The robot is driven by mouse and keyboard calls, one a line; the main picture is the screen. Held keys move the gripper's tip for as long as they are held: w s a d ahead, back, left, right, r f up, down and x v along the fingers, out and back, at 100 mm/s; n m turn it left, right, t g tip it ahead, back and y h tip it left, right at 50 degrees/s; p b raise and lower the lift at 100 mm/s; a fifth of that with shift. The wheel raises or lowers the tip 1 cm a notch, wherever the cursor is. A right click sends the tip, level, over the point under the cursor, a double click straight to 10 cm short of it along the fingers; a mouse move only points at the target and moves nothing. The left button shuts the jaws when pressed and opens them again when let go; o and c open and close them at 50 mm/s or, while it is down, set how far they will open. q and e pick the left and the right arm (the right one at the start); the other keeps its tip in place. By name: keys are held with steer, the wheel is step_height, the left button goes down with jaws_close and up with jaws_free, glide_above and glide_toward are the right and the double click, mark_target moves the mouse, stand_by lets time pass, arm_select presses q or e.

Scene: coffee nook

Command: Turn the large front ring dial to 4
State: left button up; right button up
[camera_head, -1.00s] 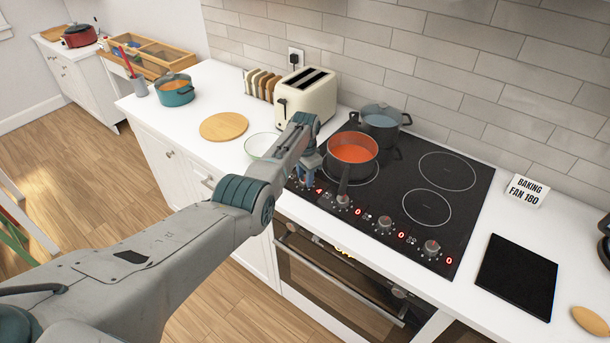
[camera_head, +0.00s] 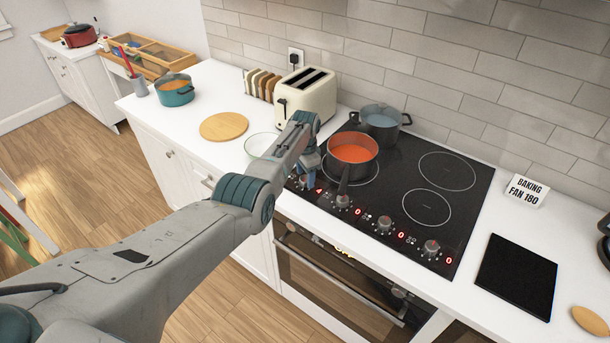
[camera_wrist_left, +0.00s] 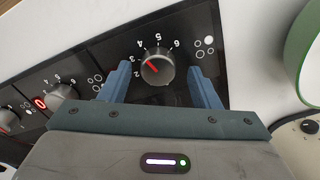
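The black cooktop (camera_head: 390,215) has a row of silver dials along its front edge. In the left wrist view one dial (camera_wrist_left: 154,67) sits between my finger pads, its red pointer aimed between the printed 3 and 4. In the head view my arm hides this dial, and a red 4 (camera_head: 319,190) glows beside it. My left gripper (camera_head: 308,172) is over the leftmost dial place. In the left wrist view its blue fingers (camera_wrist_left: 160,85) are open, one on each side of the dial with gaps. My right gripper is not in view.
A pan of red soup (camera_head: 352,149) stands on the left front ring, its handle reaching toward the dials. A grey pot (camera_head: 380,122) is behind it. Other dials show red 0.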

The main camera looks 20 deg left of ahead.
mark_target(305, 178)
arm_select(q)
steer(key=shift+s+f, duration=0.1)
steer(key=shift+r, duration=0.45)
step_height(305, 178, up, 10)
steer(key=b, duration=0.2)
steer(key=shift+f, duration=0.1)
